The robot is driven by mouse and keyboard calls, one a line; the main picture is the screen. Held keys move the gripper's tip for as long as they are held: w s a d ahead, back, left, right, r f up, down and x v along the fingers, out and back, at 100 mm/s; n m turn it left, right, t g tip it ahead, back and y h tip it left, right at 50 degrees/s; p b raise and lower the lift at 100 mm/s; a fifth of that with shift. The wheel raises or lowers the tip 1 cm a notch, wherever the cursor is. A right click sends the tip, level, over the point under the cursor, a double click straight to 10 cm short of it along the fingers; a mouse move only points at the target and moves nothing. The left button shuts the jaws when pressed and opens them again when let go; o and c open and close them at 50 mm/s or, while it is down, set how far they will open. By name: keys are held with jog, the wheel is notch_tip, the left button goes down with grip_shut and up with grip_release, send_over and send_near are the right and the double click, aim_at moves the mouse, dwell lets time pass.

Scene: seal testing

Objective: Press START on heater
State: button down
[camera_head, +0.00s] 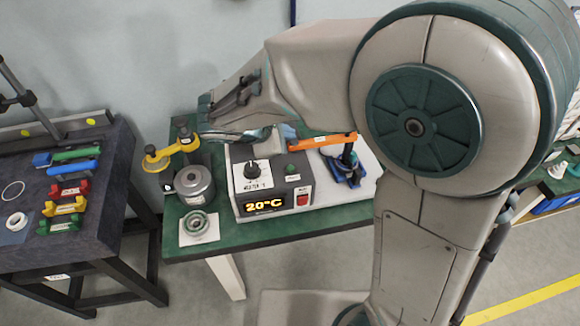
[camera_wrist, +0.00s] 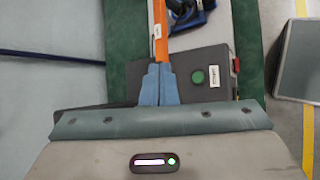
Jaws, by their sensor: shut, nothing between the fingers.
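In the wrist view the green button (camera_wrist: 197,77) is to the right of the fingertips. My gripper (camera_wrist: 158,70) is shut and empty, its blue fingers together over the heater's top. My gripper (camera_head: 286,136) is partly hidden by my arm in the head view.
An orange bar (camera_head: 328,141) runs just past my fingertips toward a blue tool (camera_head: 349,168). A metal pot (camera_head: 194,185), a yellow piece (camera_head: 172,153) and a ring on white card (camera_head: 199,228) stand left of the heater. A dark table (camera_head: 98,225) with coloured clamps is further left.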

jog(key=shift+f+b, duration=3.25)
jog(key=shift+f, duration=1.1)
jog(key=shift+f+b, duration=0.4)
jog(key=shift+b, duration=0.05)
jog(key=shift+f+b, duration=0.35)
jog(key=shift+f, duration=0.05)
jog(key=shift+r, duration=0.1)
jog(key=shift+r+p, duration=0.55)
jog(key=shift+r, duration=0.2)
notch_tip(320, 180, up, 5)
jog(key=p, duration=0.3)
jog(key=shift+p, duration=0.4)
